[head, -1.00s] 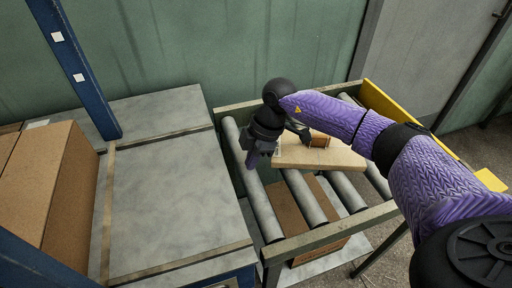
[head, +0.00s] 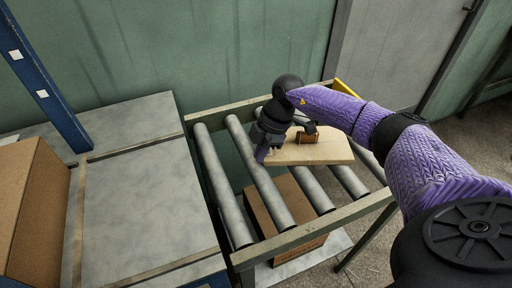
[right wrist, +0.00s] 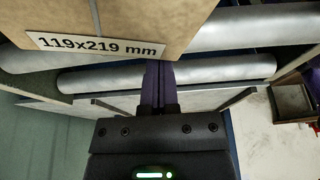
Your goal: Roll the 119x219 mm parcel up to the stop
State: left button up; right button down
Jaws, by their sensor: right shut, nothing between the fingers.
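The parcel is a flat tan block (head: 325,152) lying across the rollers in the head view. In the right wrist view the parcel (right wrist: 120,14) fills the upper left, with a white label reading "119x219 mm" (right wrist: 95,45). My right gripper (head: 262,153) is shut and empty, at the parcel's left end and close against it; I cannot tell whether it touches. Its shut purple fingers show in the right wrist view (right wrist: 159,80). A yellow piece (head: 346,88), perhaps the stop, shows at the conveyor's far right, mostly behind my arm. My left gripper is not in view.
A small brown block (head: 307,137) sits on the parcel. Bare rollers (head: 222,185) lie to the left, between metal side rails (head: 315,219). A cardboard box (head: 262,210) is below the rollers. A grey table (head: 145,200) and a larger box (head: 38,215) stand left.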

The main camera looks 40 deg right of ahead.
aim_at(303, 133)
jog(key=d, duration=0.2)
jog(key=s+d, duration=0.1)
jog(key=shift+d, duration=0.4)
jog(key=d, duration=0.3)
jog(key=s+d, duration=0.1)
jog(key=d, duration=0.1)
jog(key=shift+s+d+f, duration=0.15)
jog(key=shift+s+d, duration=0.05)
jog(key=shift+d, duration=0.2)
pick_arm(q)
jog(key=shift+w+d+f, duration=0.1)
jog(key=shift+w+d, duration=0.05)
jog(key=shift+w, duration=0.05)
pick_arm(e)
jog(key=shift+d, duration=0.2)
